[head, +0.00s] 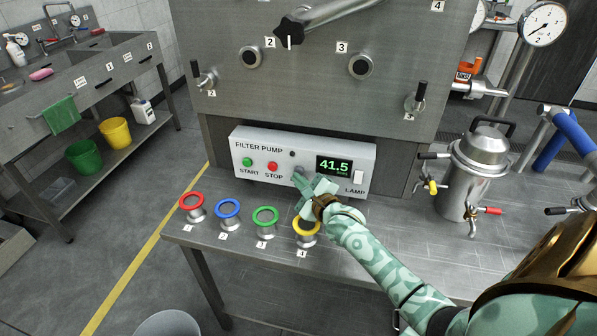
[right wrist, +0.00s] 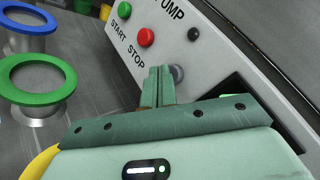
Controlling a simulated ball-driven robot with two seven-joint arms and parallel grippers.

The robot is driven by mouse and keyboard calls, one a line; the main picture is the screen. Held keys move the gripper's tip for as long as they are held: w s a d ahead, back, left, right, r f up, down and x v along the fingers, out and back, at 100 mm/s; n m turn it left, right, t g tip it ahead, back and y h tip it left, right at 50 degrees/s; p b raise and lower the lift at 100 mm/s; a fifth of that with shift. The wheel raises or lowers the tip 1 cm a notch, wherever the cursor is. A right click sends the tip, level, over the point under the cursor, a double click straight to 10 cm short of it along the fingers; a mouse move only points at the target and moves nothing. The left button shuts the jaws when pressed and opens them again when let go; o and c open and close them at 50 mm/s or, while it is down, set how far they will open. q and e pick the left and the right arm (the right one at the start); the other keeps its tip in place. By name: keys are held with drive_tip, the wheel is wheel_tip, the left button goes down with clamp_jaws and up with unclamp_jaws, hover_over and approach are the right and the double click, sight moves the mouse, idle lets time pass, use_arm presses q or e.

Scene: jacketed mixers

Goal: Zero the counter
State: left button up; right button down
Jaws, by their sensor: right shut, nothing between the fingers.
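The counter (head: 333,166) is a dark display reading 41.5 in green on the white FILTER PUMP panel (head: 262,148). In the right wrist view, the panel (right wrist: 222,62) fills the upper right. A grey round button (right wrist: 178,73) sits low on the panel, left of the display. My right gripper (head: 303,180) is shut and empty, its tips right at this button; it also shows in the right wrist view (right wrist: 158,74). The fingers partly hide the button, and I cannot tell whether they touch it. My left gripper is not in view.
A green START button (head: 247,162), a red STOP button (head: 272,167) and a white LAMP switch (head: 359,177) share the panel. Ringed stands in red, blue (head: 228,208), green (head: 265,217) and yellow (head: 306,228) line the bench front. A steel vessel (head: 470,175) stands right.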

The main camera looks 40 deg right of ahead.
drive_tip(key=shift+w+d, duration=0.3)
idle(0.9)
drive_tip(key=shift+s+a+p, duration=0.6)
drive_tip(key=shift+a+p, duration=0.05)
drive_tip(key=shift+p, duration=0.1)
drive_tip(key=s+a+p, duration=0.3)
drive_tip(key=shift+s+a, duration=0.15)
drive_tip(key=shift+a, duration=0.25)
